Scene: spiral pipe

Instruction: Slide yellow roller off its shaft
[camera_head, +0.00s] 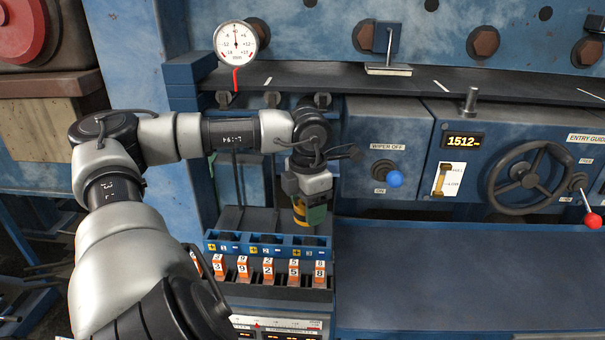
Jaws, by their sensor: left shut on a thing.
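My left gripper (308,207) hangs down over the right end of a blue rack (213,244). It is shut on a small piece with yellow showing, which looks like the yellow roller (299,210). A dark green part shows right beside the yellow, and the fingers cover much of the piece. Whether the piece is around a shaft or touches the rack below cannot be told. My right gripper is not in view.
Orange number tags (242,267) stand in front of the rack. A dial gauge (236,41) is above the shelf (330,77). To the right are a blue knob (395,179), a handwheel (528,179) and a red ball lever (593,220). The blue table (450,280) is clear.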

